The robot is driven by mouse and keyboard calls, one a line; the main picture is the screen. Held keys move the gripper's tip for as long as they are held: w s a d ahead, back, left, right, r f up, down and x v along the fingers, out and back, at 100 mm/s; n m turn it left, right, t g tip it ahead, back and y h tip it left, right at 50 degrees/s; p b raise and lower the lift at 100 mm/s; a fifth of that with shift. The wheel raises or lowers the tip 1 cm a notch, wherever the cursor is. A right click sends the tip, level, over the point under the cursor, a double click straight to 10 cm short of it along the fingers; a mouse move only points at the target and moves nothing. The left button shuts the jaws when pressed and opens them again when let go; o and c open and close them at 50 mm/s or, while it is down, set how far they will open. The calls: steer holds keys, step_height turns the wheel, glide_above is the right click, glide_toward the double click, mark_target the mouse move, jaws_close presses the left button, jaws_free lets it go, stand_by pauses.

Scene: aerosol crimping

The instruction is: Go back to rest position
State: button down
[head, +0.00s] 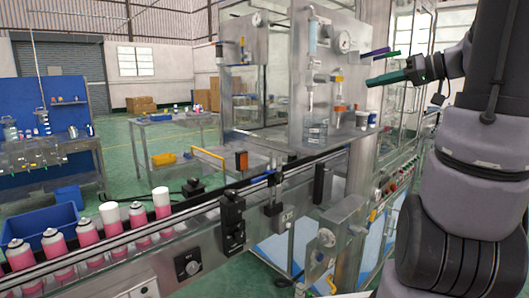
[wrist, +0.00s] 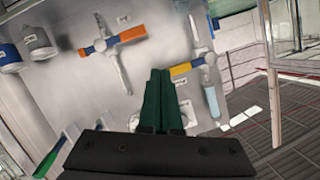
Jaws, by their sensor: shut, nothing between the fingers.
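My gripper (head: 370,82) is raised at the upper right in the head view, its dark green fingers pointing left toward the steel crimping machine (head: 362,107). In the wrist view the two green fingers (wrist: 160,72) lie against each other, shut and empty. Beyond them is the machine's pale panel with an orange-and-blue handle (wrist: 128,33) and a yellow-orange handle (wrist: 182,70). I see no contact between the fingers and the handles. My arm fills the right side of the head view.
Several pink cans (head: 87,232) stand on the conveyor (head: 120,263) at the lower left. A blue bin (head: 38,222) stands behind them. Open green floor (head: 124,180) lies behind the line.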

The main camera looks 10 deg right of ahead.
steer(key=s+a+f+m+g+h, duration=0.1)
steer(key=s+a+f+m+h, duration=0.2)
steer(key=s+a, duration=0.3)
steer(key=s+a+f+m+g+h, duration=0.2)
steer(key=s+a+m+h, duration=0.3)
steer(key=s, duration=0.3)
steer(key=shift+a+f, duration=0.8)
steer(key=shift+f, duration=0.1)
